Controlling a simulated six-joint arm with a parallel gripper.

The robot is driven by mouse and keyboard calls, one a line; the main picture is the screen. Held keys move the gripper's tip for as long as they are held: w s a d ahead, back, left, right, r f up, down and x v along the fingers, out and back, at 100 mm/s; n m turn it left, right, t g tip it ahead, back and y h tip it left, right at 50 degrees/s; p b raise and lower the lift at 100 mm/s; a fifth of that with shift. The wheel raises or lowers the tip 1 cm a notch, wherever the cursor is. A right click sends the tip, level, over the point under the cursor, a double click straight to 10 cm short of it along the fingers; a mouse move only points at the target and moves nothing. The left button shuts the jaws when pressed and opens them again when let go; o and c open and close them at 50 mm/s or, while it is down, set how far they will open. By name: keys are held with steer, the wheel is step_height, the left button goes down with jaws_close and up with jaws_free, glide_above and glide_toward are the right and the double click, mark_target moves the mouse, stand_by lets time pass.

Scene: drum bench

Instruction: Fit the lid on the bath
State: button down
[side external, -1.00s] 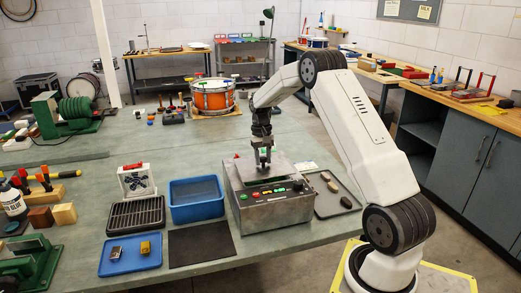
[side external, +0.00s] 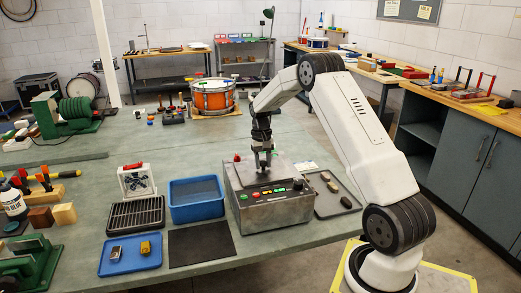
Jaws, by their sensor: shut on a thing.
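The bath (side external: 272,213) is a grey metal box with a sloped front panel of coloured buttons, near the table's front edge. The lid (side external: 285,171), a flat grey plate, lies level across the top of the bath. My gripper (side external: 264,172) points straight down above the middle of the lid and is shut on it, apparently at its handle. The fingers and arm hide the handle. From this view I cannot tell whether the lid is fully seated all round or slightly above the rim.
A blue bin (side external: 196,199) stands left of the bath, with a dark mat (side external: 202,245) in front of it. A dark tray (side external: 333,205) with small pieces is close on the right. A black rack (side external: 135,216) and blue tray (side external: 130,257) are farther left.

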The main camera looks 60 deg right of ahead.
steer(key=shift+f, duration=0.4)
stand_by(0.3)
steer(key=shift+c, duration=1.3)
jaws_free()
steer(key=shift+w+d+r, duration=0.15)
steer(key=shift+r, duration=1.15)
steer(key=shift+w+d+r, duration=0.2)
steer(key=shift+r, duration=1.05)
steer(key=shift+w+d+r, duration=0.15)
steer(key=shift+r, duration=1.15)
steer(key=shift+a, duration=0.1)
